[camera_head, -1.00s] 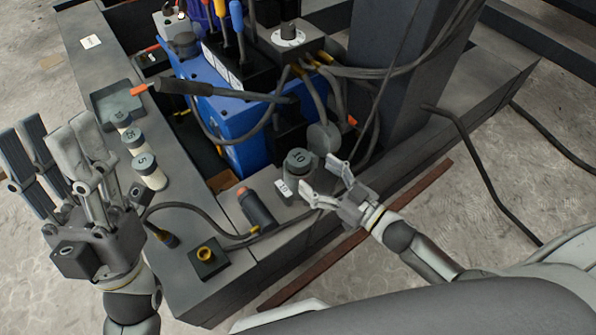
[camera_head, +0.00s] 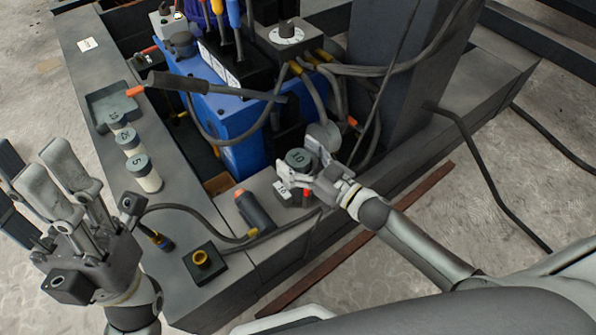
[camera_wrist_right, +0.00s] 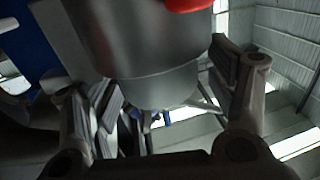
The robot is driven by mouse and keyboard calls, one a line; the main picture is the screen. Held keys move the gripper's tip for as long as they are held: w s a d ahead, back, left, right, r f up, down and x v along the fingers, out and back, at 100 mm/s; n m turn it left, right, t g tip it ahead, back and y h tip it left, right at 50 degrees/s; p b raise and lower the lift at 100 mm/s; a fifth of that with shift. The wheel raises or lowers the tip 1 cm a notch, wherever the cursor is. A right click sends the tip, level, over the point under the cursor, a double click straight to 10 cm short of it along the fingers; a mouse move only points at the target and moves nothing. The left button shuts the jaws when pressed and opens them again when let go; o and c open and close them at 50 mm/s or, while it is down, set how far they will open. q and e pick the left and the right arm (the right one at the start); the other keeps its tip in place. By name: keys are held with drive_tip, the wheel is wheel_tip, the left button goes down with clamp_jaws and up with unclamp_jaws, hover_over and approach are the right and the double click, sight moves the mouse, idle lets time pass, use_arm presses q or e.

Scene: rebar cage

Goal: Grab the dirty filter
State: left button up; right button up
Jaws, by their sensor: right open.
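A dark grey cylinder marked 10 (camera_head: 298,158), with a white tag at its side, stands upright on the grey ledge. No thing is plainly labelled as the dirty filter, so I cannot tell whether this cylinder is it. My right gripper (camera_head: 308,165) is open, with its fingers on either side of the cylinder. The right wrist view shows a grey cylinder (camera_wrist_right: 150,65) with a red part, between the spread fingers. Whether they touch it is unclear. My left gripper (camera_head: 45,190) is open and empty at the left edge, away from the cylinder.
Several white jars with numbered dark lids (camera_head: 142,172) stand on the left ledge. A dark orange-tipped cylinder (camera_head: 254,210) lies left of the marked cylinder. Behind are the blue unit (camera_head: 240,118), cables and a grey column (camera_head: 400,80). A small box with a yellow ring (camera_head: 203,260) sits in front.

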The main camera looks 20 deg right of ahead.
drive_tip(key=c, duration=1.4)
drive_tip(key=shift+r, duration=0.1)
drive_tip(key=shift+c, duration=1)
